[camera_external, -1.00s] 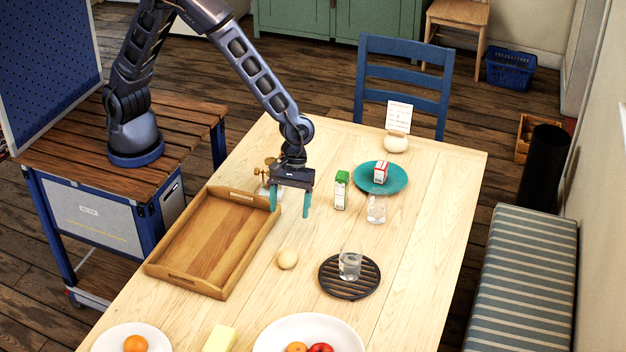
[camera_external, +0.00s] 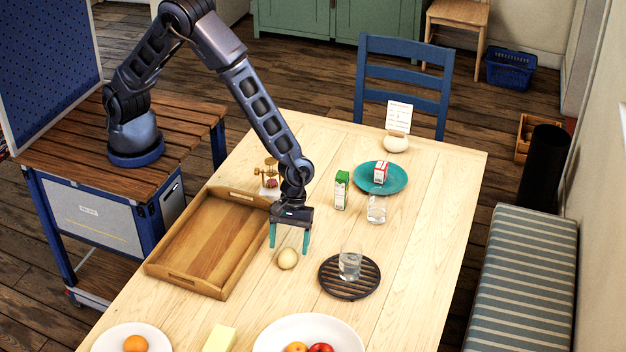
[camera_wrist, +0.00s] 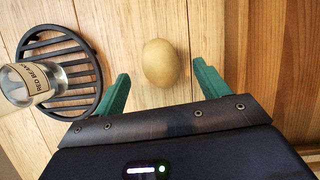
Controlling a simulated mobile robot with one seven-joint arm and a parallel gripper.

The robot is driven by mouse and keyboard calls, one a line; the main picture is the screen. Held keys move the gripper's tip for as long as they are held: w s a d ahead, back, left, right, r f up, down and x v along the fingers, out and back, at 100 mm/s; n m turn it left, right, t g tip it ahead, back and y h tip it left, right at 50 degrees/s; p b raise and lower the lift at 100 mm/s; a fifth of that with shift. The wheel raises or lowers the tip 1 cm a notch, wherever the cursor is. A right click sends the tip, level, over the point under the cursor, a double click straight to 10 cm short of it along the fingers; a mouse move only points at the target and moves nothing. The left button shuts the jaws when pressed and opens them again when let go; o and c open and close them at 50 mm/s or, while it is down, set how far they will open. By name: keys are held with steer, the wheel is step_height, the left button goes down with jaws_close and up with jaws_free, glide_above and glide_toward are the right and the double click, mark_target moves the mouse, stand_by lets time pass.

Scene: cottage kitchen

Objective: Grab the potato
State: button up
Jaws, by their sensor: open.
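The potato (camera_external: 287,259) is a pale tan, rounded lump lying on the wooden table, between the wooden tray and the black trivet. My gripper (camera_external: 290,250) has two teal fingers, spread apart and empty, and hangs close to the potato in the external view. In the wrist view the potato (camera_wrist: 161,62) lies ahead of the fingertips, roughly centred between them. The gripper (camera_wrist: 160,80) shows open there, and neither finger visibly touches the potato. Its exact height above the table is hard to tell.
The wooden tray (camera_external: 172,271) is just left of the gripper. A white bowl (camera_external: 270,342) is in front.

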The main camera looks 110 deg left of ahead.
mark_target(287, 257)
steer(key=shift+x, duration=1.4)
steer(key=c, duration=1.1)
steer(key=shift+o, duration=0.2)
